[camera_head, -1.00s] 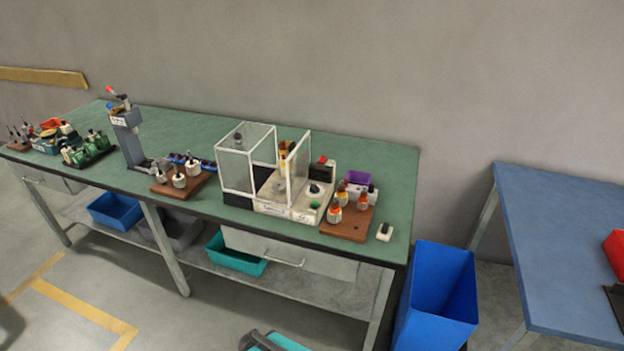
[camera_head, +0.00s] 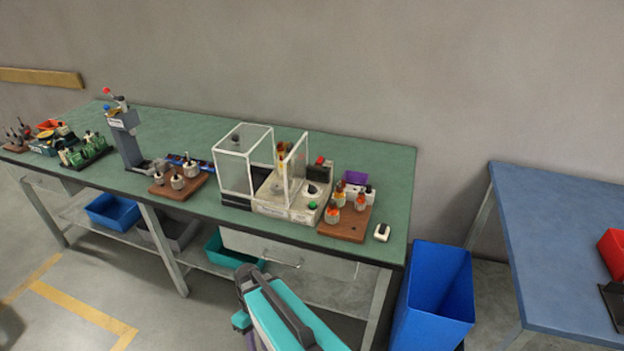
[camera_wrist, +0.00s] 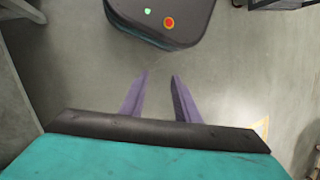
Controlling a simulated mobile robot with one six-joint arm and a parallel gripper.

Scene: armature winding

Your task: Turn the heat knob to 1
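The winding machine (camera_head: 268,208) stands on the green bench, with a clear guarded enclosure on its left. A dark round knob (camera_head: 312,190) sits on its pale base, right of the clear panel, near a green button (camera_head: 313,205). Its marks are too small to read, and I cannot tell whether it is the heat knob. My gripper (camera_wrist: 160,75) is open and empty in the wrist view, with two purple fingers apart over the bare floor. In the head view my teal arm is in front of the bench, well away from the machine.
A tall blue bin (camera_head: 436,300) and a blue table (camera_head: 560,230) stand right. Floor is clear at left.

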